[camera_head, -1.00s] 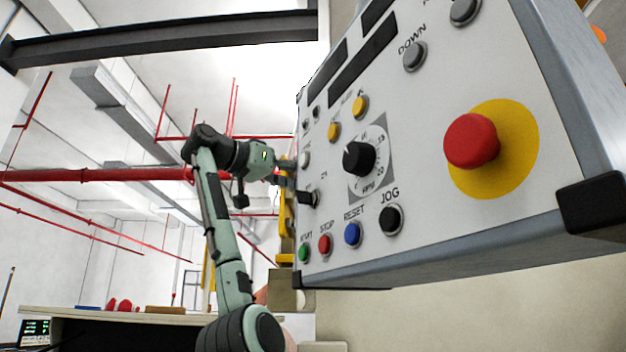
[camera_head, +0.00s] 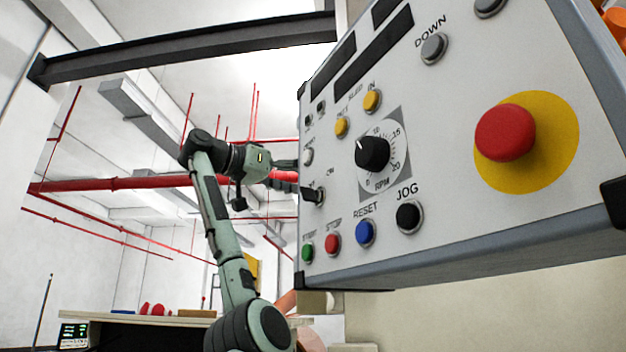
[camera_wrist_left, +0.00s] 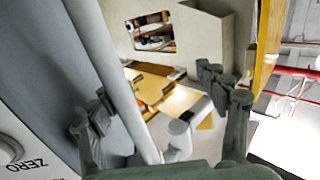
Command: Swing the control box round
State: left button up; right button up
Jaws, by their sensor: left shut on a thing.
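The control box (camera_head: 330,232) fills the right of the head view, its pale front face tilted in the picture and carrying a red mushroom button (camera_head: 505,133), an RPM dial (camera_head: 373,154) and several small buttons. My left gripper (camera_head: 289,176) is at the box's left edge, where its tips are partly hidden. In the left wrist view, my left gripper (camera_wrist_left: 165,108) has its fingers on either side of a pale bar (camera_wrist_left: 112,70) running along the side of the control box (camera_wrist_left: 45,75). The exact contact is not clear. My right gripper is not in view.
A workbench (camera_head: 170,319) with small red, blue and brown items stands low at the left. Red pipes (camera_head: 120,184) and a dark beam (camera_head: 190,48) cross behind and above my left arm. Orange objects (camera_head: 615,25) show at the upper right, behind the box.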

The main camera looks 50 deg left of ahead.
pick_arm(q)
jog(key=shift+s+a+r+n+y, duration=0.15)
jog(key=shift+s+a+n+y, duration=0.15)
jog(key=shift+s+a, duration=0.25)
jog(key=shift+c, duration=0.2)
jog(key=shift+s, duration=0.2)
jog(key=shift+c, duration=0.5)
jog(key=s, duration=1)
jog(key=shift+d+r, duration=0.15)
jog(key=shift+d, duration=0.05)
jog(key=c, duration=0.4)
jog(key=shift+s+d, duration=0.1)
jog(key=shift+s, duration=0.3)
jog(key=shift+d, duration=0.1)
